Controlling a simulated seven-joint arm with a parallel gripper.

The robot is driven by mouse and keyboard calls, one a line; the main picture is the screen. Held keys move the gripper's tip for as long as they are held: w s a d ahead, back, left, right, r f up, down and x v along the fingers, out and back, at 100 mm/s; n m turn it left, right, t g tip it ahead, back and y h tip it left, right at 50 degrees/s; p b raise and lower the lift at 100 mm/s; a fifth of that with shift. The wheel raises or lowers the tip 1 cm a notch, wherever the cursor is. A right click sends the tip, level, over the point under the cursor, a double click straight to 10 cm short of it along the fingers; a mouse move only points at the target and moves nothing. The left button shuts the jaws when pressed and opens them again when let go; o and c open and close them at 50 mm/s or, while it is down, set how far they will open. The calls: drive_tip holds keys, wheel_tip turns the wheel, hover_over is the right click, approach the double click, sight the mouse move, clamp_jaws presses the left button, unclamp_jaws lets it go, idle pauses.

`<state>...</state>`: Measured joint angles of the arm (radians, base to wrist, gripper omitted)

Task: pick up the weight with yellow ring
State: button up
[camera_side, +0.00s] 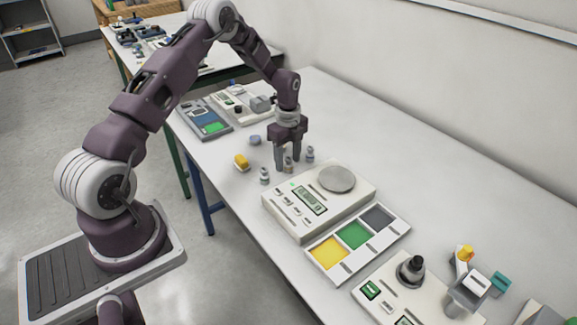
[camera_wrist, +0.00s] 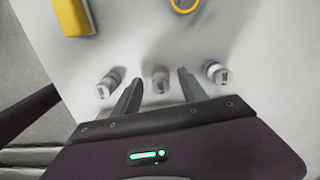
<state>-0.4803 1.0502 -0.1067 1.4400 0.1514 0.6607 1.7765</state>
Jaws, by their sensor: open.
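Three small grey weights stand in a row on the white table. The middle weight (camera_wrist: 160,80) has a yellow-orange ring and also shows in the side view (camera_side: 288,165). The left weight (camera_wrist: 108,82) has a dull greenish ring, and the right weight (camera_wrist: 214,72) has a blue ring. My gripper (camera_side: 288,162) points down over the row with its jaws open. In the wrist view its fingers (camera_wrist: 159,77) lie on either side of the middle weight, with gaps showing. The exact height of the fingertips around it is hard to tell.
A yellow block (camera_side: 241,162) and a round bluish-grey item (camera_side: 255,139) lie on the far side of the weights. A scale (camera_side: 290,211) stands close to the right. A tray with coloured squares (camera_side: 341,265) lies beyond it. More instruments (camera_side: 208,122) stand behind.

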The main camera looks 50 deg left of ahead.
drive_tip(key=shift+f, duration=0.3)
clamp_jaws()
drive_tip(key=shift+r, duration=0.1)
